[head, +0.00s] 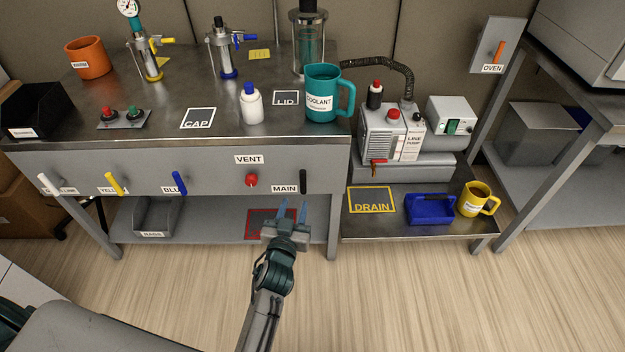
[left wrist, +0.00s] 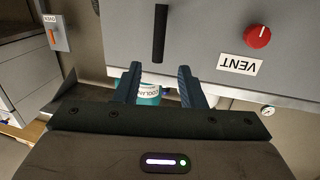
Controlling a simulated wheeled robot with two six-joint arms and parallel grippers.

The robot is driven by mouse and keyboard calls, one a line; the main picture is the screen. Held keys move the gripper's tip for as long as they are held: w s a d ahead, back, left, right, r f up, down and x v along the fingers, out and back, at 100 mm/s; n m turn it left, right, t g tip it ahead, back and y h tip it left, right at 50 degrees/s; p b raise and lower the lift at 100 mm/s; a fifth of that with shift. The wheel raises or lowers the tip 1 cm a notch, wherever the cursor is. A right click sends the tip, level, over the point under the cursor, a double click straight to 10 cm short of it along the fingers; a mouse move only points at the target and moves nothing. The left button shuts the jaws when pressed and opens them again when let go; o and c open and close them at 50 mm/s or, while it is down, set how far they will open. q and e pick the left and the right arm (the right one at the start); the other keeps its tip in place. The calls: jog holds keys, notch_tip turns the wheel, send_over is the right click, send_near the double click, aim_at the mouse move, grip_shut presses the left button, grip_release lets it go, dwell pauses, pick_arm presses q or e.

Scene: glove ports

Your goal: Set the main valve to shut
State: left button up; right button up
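The main valve is a black bar handle (head: 303,181) on the grey front panel of the bench, just right of the MAIN label (head: 284,189). The handle stands upright. In the left wrist view the black handle (left wrist: 160,33) also runs vertically, beyond the fingertips and between their lines. My left gripper (head: 291,207) is open and empty, below and in front of the handle, apart from it. Its two blue fingers show spread in the left wrist view (left wrist: 159,72). My right gripper is in neither view.
A red VENT knob (head: 251,180) is left of the handle. Blue (head: 179,183), yellow (head: 117,184) and white (head: 48,184) levers sit farther left. A teal coolant mug (head: 321,95) stands on the bench above. A low shelf with a line pump (head: 381,138) is at right.

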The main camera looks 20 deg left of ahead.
aim_at(302, 176)
pick_arm(q)
jog(key=w, duration=0.3)
jog(key=w+r, duration=0.1)
jog(key=w, duration=0.3)
jog(key=w+b, duration=0.1)
jog(key=w, duration=0.3)
jog(key=shift+w+a+r, duration=0.1)
jog(key=shift+a+r, duration=0.2)
jog(key=shift+a, duration=0.05)
grip_shut()
